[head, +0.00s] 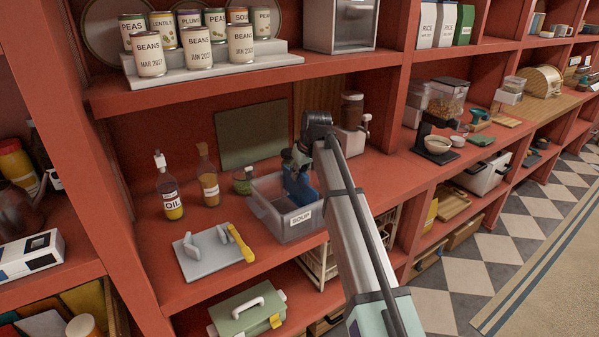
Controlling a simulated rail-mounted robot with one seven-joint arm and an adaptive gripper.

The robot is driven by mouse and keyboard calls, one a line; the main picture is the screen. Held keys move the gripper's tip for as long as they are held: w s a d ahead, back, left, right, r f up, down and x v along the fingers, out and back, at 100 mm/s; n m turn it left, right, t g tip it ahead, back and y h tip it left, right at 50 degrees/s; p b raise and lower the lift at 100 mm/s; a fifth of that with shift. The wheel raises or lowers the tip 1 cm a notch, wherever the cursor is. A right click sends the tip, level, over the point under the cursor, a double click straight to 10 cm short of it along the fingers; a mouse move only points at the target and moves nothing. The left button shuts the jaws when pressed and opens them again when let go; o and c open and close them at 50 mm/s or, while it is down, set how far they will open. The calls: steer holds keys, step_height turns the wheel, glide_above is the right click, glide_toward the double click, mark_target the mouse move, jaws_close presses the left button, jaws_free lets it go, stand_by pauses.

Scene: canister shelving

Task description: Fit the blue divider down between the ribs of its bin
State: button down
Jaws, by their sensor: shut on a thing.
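The blue divider (301,190) stands roughly upright at the bin, its lower part within or just above the bin's opening. The bin (267,218) is a clear grey box labelled SOUP on the middle shelf. My gripper (297,160) is over the bin's right half and shut on the top of the divider. My arm comes from the lower right and passes in front of the bin's right end. The ribs are too small to make out, so I cannot tell whether the divider sits between them.
An oil bottle (169,190), a second bottle (208,180) and a small jar (242,182) stand left of the bin. A grey board with a yellow-handled tool (241,243) lies in front left. A dark-lidded jar (352,110) stands behind right. Cans (197,48) fill the shelf above.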

steer(key=b, duration=0.1)
glide_above(300, 201)
steer(key=shift+d+x, duration=0.2)
steer(key=shift+x, duration=0.85)
steer(key=shift+d+x, duration=0.15)
steer(key=shift+x, duration=0.9)
steer(key=c, duration=0.9)
jaws_free()
steer(key=shift+s+f, duration=0.1)
steer(key=shift+s, duration=0.1)
steer(key=shift+c, duration=0.2)
steer(key=v, duration=1.2)
